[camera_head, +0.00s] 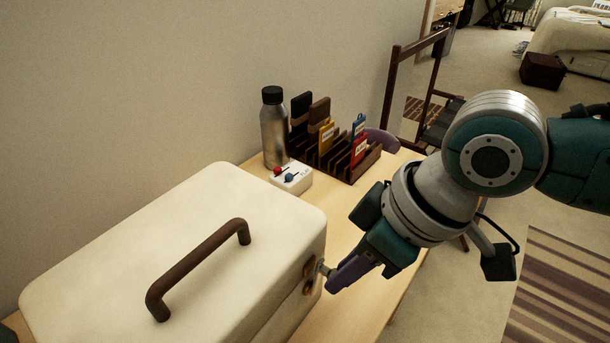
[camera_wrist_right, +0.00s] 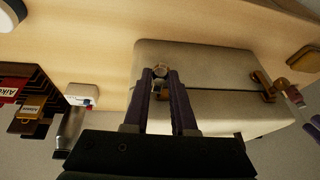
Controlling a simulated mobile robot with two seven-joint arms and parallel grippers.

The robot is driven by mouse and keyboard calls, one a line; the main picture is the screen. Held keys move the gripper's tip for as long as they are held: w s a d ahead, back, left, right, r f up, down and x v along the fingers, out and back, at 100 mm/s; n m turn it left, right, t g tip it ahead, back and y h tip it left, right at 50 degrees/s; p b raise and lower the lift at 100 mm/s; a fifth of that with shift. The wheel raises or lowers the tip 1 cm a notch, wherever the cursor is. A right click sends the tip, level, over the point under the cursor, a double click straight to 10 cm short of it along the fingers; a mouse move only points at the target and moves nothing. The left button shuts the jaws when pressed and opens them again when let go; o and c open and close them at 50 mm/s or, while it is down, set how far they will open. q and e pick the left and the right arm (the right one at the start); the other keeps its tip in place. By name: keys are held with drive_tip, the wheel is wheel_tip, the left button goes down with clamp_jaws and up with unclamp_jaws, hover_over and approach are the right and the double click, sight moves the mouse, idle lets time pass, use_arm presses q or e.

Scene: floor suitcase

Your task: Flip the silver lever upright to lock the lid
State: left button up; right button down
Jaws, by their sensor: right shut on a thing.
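The cream suitcase (camera_head: 120,235) lies with its lid down on the wooden table, a brown handle (camera_head: 195,268) on top. Brass-brown latch parts (camera_head: 308,268) sit on its right side. The small silver lever (camera_head: 325,269) sticks out from them, and my right gripper (camera_head: 330,281) is shut on its end. In the right wrist view the silver tip (camera_wrist_right: 160,71) shows between my fingertips, close against the suitcase side. The fingers hide part of the lever, so its exact angle is hard to tell.
Behind the suitcase stand a steel bottle (camera_head: 273,130), a white box with red and blue knobs (camera_head: 291,177) and a dark wooden rack (camera_head: 340,160) of cards. A second brass latch (camera_wrist_right: 262,88) shows in the right wrist view. Bare table lies right of the suitcase.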

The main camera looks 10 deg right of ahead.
idle(0.3)
drive_tip(key=shift+s+a+n+t+h+p, duration=0.15)
drive_tip(key=shift+s+a+t+h+p, duration=0.3)
drive_tip(key=shift+p, duration=0.8)
drive_tip(key=shift+s+a+n+t+h+p, duration=0.15)
drive_tip(key=shift+t+h+p, duration=0.4)
drive_tip(key=shift+p, duration=0.65)
drive_tip(key=c, duration=0.7)
unclamp_jaws()
drive_tip(key=shift+c, duration=0.2)
